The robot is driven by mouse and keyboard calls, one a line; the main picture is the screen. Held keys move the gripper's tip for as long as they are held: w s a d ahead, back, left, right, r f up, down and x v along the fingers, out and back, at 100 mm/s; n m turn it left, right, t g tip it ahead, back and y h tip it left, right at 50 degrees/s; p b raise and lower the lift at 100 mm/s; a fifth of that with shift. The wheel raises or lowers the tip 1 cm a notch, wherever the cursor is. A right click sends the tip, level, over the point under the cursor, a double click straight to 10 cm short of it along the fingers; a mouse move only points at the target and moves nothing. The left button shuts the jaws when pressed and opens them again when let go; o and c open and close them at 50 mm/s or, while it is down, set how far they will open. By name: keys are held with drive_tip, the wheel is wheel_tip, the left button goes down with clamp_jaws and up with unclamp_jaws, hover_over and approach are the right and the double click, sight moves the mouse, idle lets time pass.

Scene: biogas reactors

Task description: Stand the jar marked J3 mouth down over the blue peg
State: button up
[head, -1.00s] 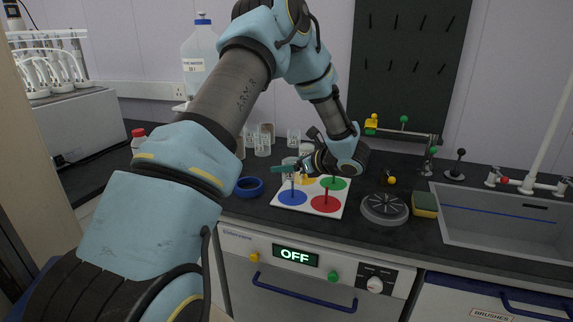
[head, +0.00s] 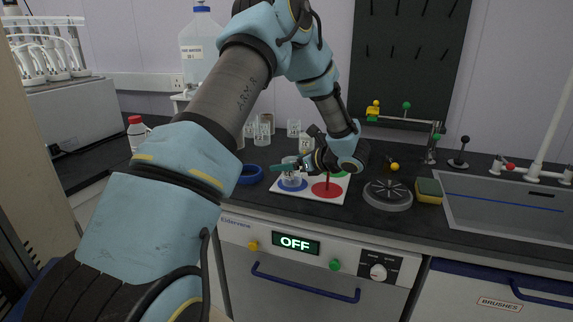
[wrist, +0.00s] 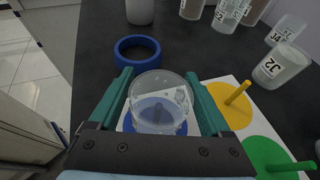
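A clear jar (wrist: 160,100) stands between the two teal fingers of my gripper (wrist: 160,78). The fingers lie along its sides. No marking on it is readable, and I cannot tell which end is its mouth. In the head view, the jar (head: 291,178) is upright over the blue disc (head: 284,186) of the white board (head: 322,200). The blue peg (wrist: 158,112) shows dimly through the jar's wall, apparently inside it. Whether the rim touches the disc is unclear. My gripper (head: 286,167) comes from the right.
A yellow peg (wrist: 238,92) and a green disc (wrist: 270,155) are right of the jar. A blue ring (wrist: 137,50) lies beyond it.

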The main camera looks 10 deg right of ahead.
drive_tip(key=shift+o, duration=1.2)
drive_tip(key=b+v, duration=0.3)
drive_tip(key=v, duration=0.7)
drive_tip(key=shift+s+d, duration=0.25)
drive_tip(key=shift+d, duration=0.05)
drive_tip(key=shift+r, duration=0.15)
